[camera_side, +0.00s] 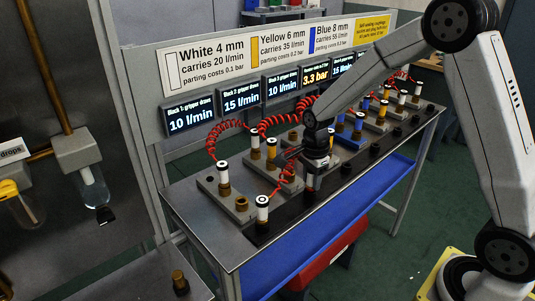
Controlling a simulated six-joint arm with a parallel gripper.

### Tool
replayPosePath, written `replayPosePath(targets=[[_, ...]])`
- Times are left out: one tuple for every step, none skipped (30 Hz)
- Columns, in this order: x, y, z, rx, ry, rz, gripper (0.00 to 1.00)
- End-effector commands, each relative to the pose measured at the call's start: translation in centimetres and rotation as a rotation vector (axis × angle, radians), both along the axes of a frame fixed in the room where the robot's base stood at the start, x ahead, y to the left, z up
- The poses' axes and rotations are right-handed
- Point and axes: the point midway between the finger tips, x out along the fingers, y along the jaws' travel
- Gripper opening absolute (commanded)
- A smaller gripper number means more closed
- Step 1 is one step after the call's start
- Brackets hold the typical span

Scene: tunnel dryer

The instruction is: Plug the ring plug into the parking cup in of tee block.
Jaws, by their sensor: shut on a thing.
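My gripper (316,163) points down over the front of the bench, near the dark front rail. It is shut on a plug (310,182), which I take to be the ring plug. The jaws hide most of it, and I cannot tell whether its lower end touches the rail. Grey tee blocks (213,188) stand in a row along the bench. Several carry upright plugs with white or yellow bands and brass fittings. Black parking cups (375,150) line the front rail. A white-topped plug (262,203) stands upright at the rail's near end. I cannot tell which cup belongs to which block.
Red coiled hoses (280,122) arch over the blocks, close to my gripper. Displays (241,98) and a legend board (215,65) rise behind. A blue shelf (300,248) lies below the bench.

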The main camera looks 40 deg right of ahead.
Motion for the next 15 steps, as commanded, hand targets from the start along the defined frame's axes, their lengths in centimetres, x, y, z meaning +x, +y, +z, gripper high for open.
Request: replayPosePath(targets=[[-0.03, 0.00, -0.13, 0.000, 0.001, 0.000, 0.00], [-0.03, 0.00, -0.17, 0.000, 0.001, 0.000, 0.00], [-0.02, 0.00, -0.23, 0.000, 0.000, 0.000, 0.00], [0.00, 0.00, -0.21, 0.000, 0.000, 0.000, 0.50], [0.01, 0.00, -0.19, 0.000, -0.001, 0.000, 0.59], [0.01, 0.00, -0.19, 0.000, -0.001, 0.000, 0.72], [0.01, 0.00, -0.19, 0.000, -0.001, 0.000, 0.82], [0.01, 0.00, -0.19, 0.000, -0.001, 0.000, 0.85], [0.01, 0.00, -0.19, 0.000, -0.001, 0.000, 0.85], [0.01, 0.00, -0.19, 0.000, -0.001, 0.000, 0.85], [0.01, 0.00, -0.19, 0.000, -0.001, 0.000, 0.85], [0.01, 0.00, -0.19, 0.000, -0.001, 0.000, 0.85], [0.01, 0.00, -0.19, 0.000, -0.001, 0.000, 0.85], [0.01, 0.00, -0.19, 0.000, -0.001, 0.000, 0.85], [-0.01, 0.00, -0.21, 0.000, 0.000, 0.000, 0.85]])
